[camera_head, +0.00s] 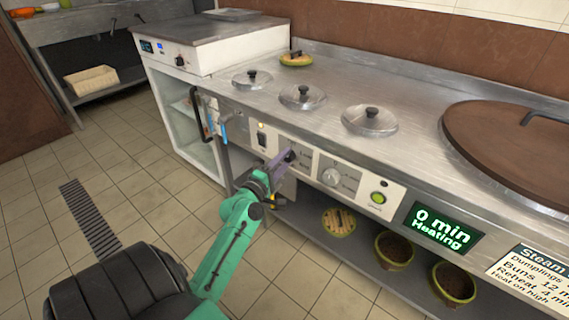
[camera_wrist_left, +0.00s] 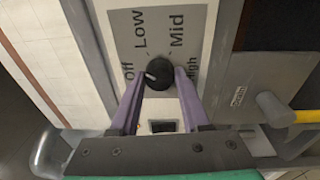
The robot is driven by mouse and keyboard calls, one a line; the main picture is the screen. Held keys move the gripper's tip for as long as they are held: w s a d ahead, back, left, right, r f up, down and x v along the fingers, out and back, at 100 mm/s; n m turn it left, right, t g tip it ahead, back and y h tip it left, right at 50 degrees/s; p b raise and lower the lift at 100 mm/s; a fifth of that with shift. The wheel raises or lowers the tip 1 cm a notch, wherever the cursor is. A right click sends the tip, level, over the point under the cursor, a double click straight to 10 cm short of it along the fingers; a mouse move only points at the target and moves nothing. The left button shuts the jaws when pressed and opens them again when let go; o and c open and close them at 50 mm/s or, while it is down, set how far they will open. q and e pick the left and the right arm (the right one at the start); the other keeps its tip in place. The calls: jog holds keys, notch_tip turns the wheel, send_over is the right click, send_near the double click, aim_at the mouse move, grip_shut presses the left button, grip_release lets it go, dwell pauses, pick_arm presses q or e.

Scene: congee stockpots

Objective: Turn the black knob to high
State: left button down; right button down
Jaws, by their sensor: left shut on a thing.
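The black knob (camera_wrist_left: 160,72) sits on a grey dial plate (camera_wrist_left: 142,38) in the left wrist view. The plate is marked Off, Low, Mid and High. The knob's white mark lies on its left side, toward Off. The knob also shows in the head view (camera_head: 290,156), on the stove's front panel. My left gripper (camera_wrist_left: 158,78) has its two purple fingers on either side of the knob and is shut on it. It also shows in the head view (camera_head: 281,163). My right gripper is not in view.
A silver knob (camera_head: 330,177) and a green button (camera_head: 378,198) sit to the right on the panel. A green display (camera_head: 440,228) reads "0 min Heating". A black bar handle (camera_head: 197,113) juts out at left. Several bowls stand on the shelf below.

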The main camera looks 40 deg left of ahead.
pick_arm(q)
jog(key=m, duration=0.3)
jog(key=shift+f+b, duration=0.1)
jog(key=shift+b, duration=0.2)
jog(key=m+h+p, duration=0.1)
jog(key=m+p, duration=0.2)
jog(key=m, duration=0.6)
jog(key=m+h+p, duration=0.1)
jog(key=m+p, duration=0.1)
jog(key=m, duration=0.8)
jog(key=m+h+p, duration=0.1)
jog(key=m+p, duration=0.2)
jog(key=m, duration=0.6)
jog(key=shift+a+m+h+p, duration=0.1)
jog(key=shift+m+h+p, duration=0.2)
jog(key=shift+p, duration=0.05)
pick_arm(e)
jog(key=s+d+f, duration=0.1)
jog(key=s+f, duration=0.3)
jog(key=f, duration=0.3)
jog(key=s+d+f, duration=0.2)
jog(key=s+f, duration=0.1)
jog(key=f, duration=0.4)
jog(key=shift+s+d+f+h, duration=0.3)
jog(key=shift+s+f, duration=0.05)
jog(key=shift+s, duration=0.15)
pick_arm(q)
jog(key=shift+c, duration=1.9)
grip_release()
jog(key=shift+r, duration=0.2)
